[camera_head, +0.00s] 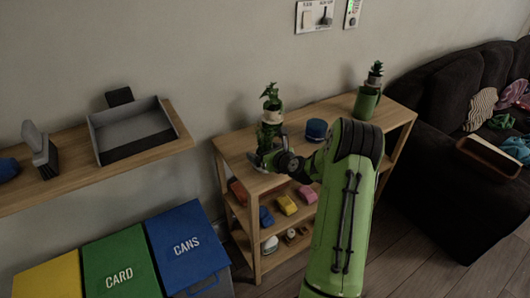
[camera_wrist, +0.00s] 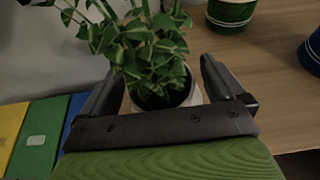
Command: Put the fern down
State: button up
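The fern (camera_wrist: 150,50) is a leafy green plant in a pale pot (camera_wrist: 197,97) with dark soil. In the wrist view it is upright between the two fingers of my gripper (camera_wrist: 162,92). The fingers close in on both sides of the pot, and the gripper looks shut on it. In the head view my gripper (camera_head: 266,157) is at the left end of the shelf unit's top (camera_head: 325,106), among green leaves and a pale pot that overlap there. I cannot tell whether the pot touches the wood; its base is hidden.
A green pot with a pale band (camera_wrist: 232,12) is just beyond the fern. A blue pot (camera_head: 316,130) stands right of it, and a potted plant (camera_head: 367,102) at the far right end. Bare wood lies between. A wall shelf with a grey tray (camera_head: 135,135) is left, above bins (camera_head: 187,245).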

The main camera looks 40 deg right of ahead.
jog(key=shift+r, duration=0.2)
jog(key=d+p+v, duration=0.1)
jog(key=v, duration=1.1)
jog(key=s+a+r+n+g+y, duration=0.2)
jog(key=a+r+n+g, duration=0.1)
jog(key=a+n, duration=0.7)
jog(key=s+a+r+n+g+y, duration=0.1)
jog(key=a+r+n+g, duration=0.15)
jog(key=a+n, duration=0.7)
jog(key=s+a+r+n+g+h, duration=0.1)
jog(key=s+a+r+n, duration=0.2)
jog(key=s+n, duration=0.5)
jog(key=s+a+r+n+g+h, duration=0.1)
jog(key=s+a+r+n, duration=0.2)
jog(key=s+n, duration=0.6)
jog(key=s+r, duration=0.1)
jog(key=s, duration=0.2)
jog(key=shift+s, duration=0.1)
